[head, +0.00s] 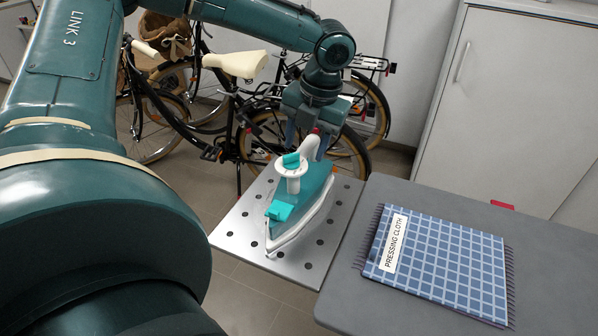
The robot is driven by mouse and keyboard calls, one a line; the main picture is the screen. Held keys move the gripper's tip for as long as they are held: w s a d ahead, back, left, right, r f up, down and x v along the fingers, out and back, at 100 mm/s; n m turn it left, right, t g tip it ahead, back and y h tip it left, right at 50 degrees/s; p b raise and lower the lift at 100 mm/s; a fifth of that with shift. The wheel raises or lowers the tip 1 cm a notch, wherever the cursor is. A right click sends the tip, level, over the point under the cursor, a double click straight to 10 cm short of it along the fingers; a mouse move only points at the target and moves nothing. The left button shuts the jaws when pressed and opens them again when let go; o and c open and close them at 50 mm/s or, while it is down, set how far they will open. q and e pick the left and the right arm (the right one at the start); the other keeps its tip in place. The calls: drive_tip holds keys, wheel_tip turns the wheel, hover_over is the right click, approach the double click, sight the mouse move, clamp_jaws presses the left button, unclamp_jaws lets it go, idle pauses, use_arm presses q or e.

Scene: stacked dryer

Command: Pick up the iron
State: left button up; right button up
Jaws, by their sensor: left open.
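The iron (318,187), teal and white, rests on a perforated metal plate (239,223) in the middle of the head view. Its white handle curves up at the back, and its pointed end faces the front. My left gripper (311,138) is open and points down at the rear top of the handle. The iron and the gripper's own body partly hide its fingers. I cannot tell whether they touch the handle. My right gripper is not in view.
A grey padded board (359,300) stands right of the plate, with a blue checked pressing cloth (447,262) lying on it. Bicycles (236,66) stand behind the plate. A pale cabinet (512,97) is at the back right. Tiled floor shows at the lower middle.

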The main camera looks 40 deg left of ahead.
sight(294, 187)
use_arm(q)
drive_tip(key=f, duration=0.1)
drive_tip(key=a+f, duration=0.1)
drive_tip(key=f, duration=0.3)
drive_tip(key=shift+s+a, duration=0.25)
clamp_jaws()
drive_tip(key=shift+r, duration=0.15)
